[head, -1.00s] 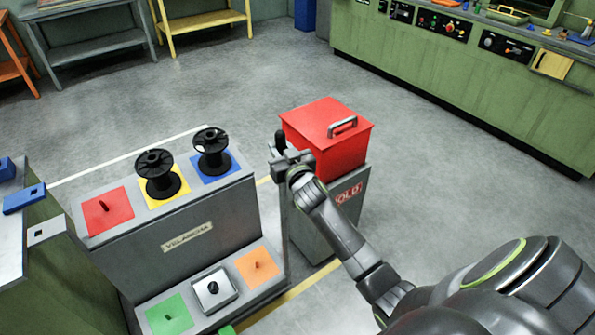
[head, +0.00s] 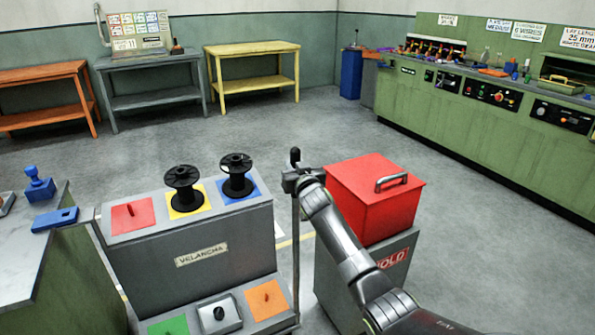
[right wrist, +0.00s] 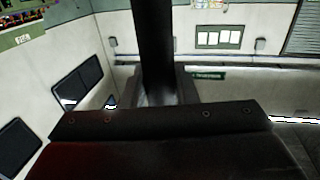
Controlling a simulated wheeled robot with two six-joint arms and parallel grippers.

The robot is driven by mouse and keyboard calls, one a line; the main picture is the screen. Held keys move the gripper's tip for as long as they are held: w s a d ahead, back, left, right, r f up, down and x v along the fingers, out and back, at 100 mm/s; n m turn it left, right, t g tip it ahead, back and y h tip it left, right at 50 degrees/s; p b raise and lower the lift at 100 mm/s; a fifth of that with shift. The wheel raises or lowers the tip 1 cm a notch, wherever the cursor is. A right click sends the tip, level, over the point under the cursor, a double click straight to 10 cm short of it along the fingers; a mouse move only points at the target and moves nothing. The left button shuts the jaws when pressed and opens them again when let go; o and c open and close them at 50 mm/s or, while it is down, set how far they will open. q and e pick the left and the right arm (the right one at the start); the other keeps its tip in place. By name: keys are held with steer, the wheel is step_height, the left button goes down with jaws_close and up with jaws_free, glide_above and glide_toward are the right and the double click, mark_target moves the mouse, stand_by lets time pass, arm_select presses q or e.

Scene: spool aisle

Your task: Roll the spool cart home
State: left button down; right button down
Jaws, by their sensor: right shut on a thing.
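The spool cart (head: 225,253) is a grey stepped cart labelled VELANCHA, in the lower left middle of the head view. Two black spools stand upright on its top, one (head: 184,189) on a yellow square and one (head: 237,176) on a blue square. The red square beside them has a peg and no spool. My right gripper (head: 295,172) is shut on the dark upright handle (head: 295,156) at the cart's right end. In the right wrist view, the dark post (right wrist: 155,45) rises from between the jaws. My left gripper is not in view.
A red lidded box (head: 374,205) on a grey stand marked HOLD is close right of the cart. A green-sided bench (head: 55,270) is close left. A yellow table (head: 255,52) and a long green console (head: 480,130) line the room. Floor behind the cart is open.

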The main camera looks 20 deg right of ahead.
steer(key=shift+r, duration=0.25)
steer(key=c, duration=1.5)
jaws_free()
steer(key=shift+c, duration=0.2)
steer(key=o, duration=0.4)
steer(key=shift+w+f, duration=0.25)
steer(key=shift+w, duration=0.05)
steer(key=shift+c, duration=0.2)
steer(key=shift+s, duration=0.15)
steer(key=s+a+p, duration=0.1)
steer(key=s+a, duration=0.1)
steer(key=s, duration=1.5)
